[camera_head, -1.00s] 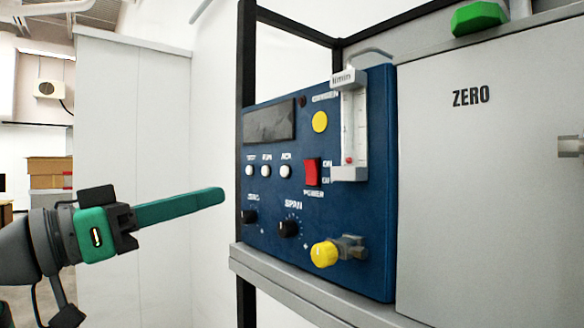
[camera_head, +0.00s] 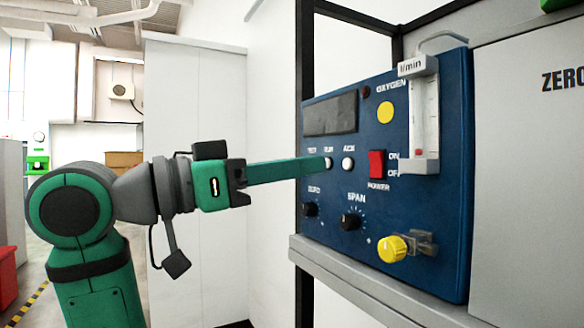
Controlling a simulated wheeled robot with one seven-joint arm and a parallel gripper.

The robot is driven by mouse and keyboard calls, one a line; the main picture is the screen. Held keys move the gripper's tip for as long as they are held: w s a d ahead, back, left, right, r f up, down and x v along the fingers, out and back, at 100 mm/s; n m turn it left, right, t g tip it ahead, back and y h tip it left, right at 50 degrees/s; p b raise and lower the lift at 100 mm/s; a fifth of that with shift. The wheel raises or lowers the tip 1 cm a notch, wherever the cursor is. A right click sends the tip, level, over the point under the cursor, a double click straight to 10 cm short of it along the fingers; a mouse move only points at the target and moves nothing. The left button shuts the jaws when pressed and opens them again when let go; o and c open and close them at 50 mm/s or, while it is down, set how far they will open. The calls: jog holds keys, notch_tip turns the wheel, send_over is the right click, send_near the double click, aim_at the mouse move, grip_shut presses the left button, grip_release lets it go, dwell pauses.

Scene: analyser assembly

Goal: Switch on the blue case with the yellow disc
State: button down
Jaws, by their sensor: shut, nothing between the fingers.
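The blue case (camera_head: 440,262) stands on a grey shelf, with a yellow disc (camera_head: 386,112) on its front under the word OXYGEN. A red power switch (camera_head: 376,164), marked ON above and OFF below, sits under the disc. Which way it is tipped I cannot tell. The display (camera_head: 330,113) is dark. My gripper (camera_head: 326,163) is shut and empty, reaching in from the left. Its tip overlaps the row of white buttons in the picture, left of the red switch. One button is partly hidden, and I cannot tell whether the tip touches the panel.
A flow meter (camera_head: 424,115) projects from the case right of the switch. A yellow knob (camera_head: 392,249) on a valve sticks out below. A black post (camera_head: 305,70) stands at the case's left edge. A grey ZERO cabinet (camera_head: 530,190) is at right.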

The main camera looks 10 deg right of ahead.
aim_at(373, 155)
jog(key=x, duration=1)
jog(key=shift+d, duration=0.15)
jog(key=shift+a, duration=0.55)
jog(key=s+a+r, duration=0.1)
jog(key=s+a, duration=0.1)
jog(key=a, duration=0.4)
jog(key=s+a, duration=0.2)
jog(key=a, duration=0.4)
jog(key=shift+s+a+r, duration=0.15)
jog(key=shift+s+r, duration=0.2)
jog(key=shift+s, duration=0.05)
